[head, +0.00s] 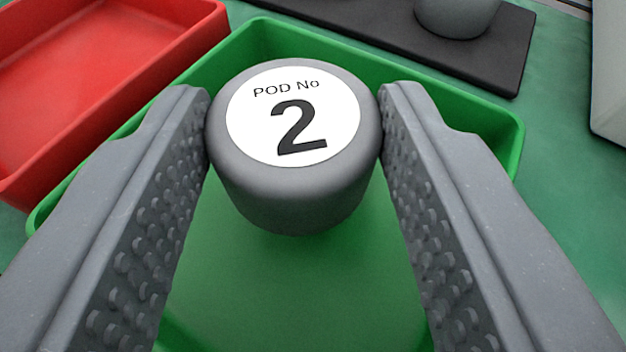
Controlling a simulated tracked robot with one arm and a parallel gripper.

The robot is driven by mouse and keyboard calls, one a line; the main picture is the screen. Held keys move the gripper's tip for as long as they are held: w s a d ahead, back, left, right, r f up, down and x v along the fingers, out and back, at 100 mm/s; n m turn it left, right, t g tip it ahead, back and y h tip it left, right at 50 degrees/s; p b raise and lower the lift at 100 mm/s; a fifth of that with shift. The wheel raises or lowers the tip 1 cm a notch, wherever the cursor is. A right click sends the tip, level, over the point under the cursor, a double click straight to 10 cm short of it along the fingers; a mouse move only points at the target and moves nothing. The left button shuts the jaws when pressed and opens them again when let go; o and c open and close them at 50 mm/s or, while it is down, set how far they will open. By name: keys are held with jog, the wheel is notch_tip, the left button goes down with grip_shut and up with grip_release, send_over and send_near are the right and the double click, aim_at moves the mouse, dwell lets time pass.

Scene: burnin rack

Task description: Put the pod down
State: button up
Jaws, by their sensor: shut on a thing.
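A grey round pod (290,195) with a white top label reading "POD No 2" is upright between the fingertips of my gripper (294,118). Both fingers touch its sides, so my gripper is shut on it. The pod is over the green tray (450,91), towards its far side. A dark shade shows on the tray floor just under the pod. I cannot tell whether the pod's base touches the floor. The rest of the tray floor in view is bare.
An empty red tray (100,70) stands close by at the left. A dark slab (390,30) with another grey rounded object (457,15) on it lies behind the green tray. A pale grey block (610,80) is at the right edge. The green tabletop (565,180) is clear at right.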

jog(key=shift+f, duration=0.95)
jog(key=shift+s+f, duration=0.1)
jog(key=shift+f, duration=0.2)
